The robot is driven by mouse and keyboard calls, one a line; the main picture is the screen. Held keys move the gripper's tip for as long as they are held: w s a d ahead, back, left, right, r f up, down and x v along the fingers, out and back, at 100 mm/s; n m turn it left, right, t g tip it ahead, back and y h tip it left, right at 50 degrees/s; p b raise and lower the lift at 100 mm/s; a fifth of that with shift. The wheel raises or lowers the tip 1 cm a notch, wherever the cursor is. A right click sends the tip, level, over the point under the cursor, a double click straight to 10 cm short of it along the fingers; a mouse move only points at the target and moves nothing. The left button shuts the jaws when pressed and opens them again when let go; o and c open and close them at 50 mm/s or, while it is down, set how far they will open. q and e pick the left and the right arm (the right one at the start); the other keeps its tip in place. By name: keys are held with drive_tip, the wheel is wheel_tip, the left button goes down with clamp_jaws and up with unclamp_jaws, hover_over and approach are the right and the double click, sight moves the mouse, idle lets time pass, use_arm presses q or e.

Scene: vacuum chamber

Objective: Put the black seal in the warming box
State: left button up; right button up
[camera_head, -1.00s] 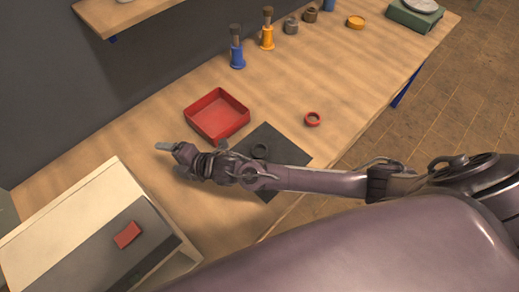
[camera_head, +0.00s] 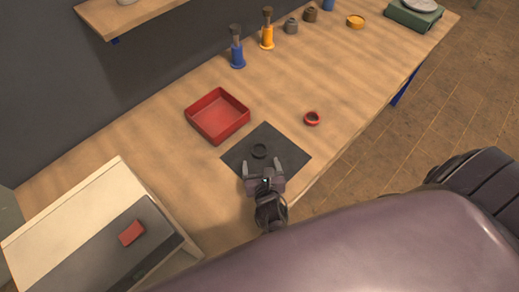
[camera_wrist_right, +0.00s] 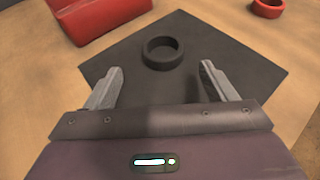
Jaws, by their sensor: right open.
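The black seal (camera_head: 259,151) is a small dark ring lying flat on a dark square mat (camera_head: 292,154) on the workbench. It also shows in the right wrist view (camera_wrist_right: 163,45), ahead of my fingers. My right gripper (camera_head: 262,166) is open and empty at the near side of the mat, its two fingers pointing toward the seal and apart from it. It also shows in the right wrist view (camera_wrist_right: 160,80). A cream box with a dark front panel and a red patch (camera_head: 88,222), perhaps the warming box, stands at the lower left. My left gripper is not in view.
A red open tray (camera_head: 218,116) stands just behind the mat, and a red ring (camera_head: 311,118) lies to its right. Blue (camera_head: 237,54) and yellow (camera_head: 267,38) bottle-like items and several small parts line the back.

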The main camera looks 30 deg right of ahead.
sight(259, 145)
drive_tip(key=x, duration=0.4)
drive_tip(key=p+x, duration=0.1)
drive_tip(key=shift+w+d+r, duration=0.2)
drive_tip(key=shift+w+d, duration=0.2)
drive_tip(key=shift+d, duration=0.05)
drive_tip(key=shift+w+d+f, duration=0.1)
drive_tip(key=shift+w+f, duration=0.1)
drive_tip(key=shift+w, duration=0.2)
drive_tip(key=c, duration=1.1)
drive_tip(key=shift+r, duration=0.1)
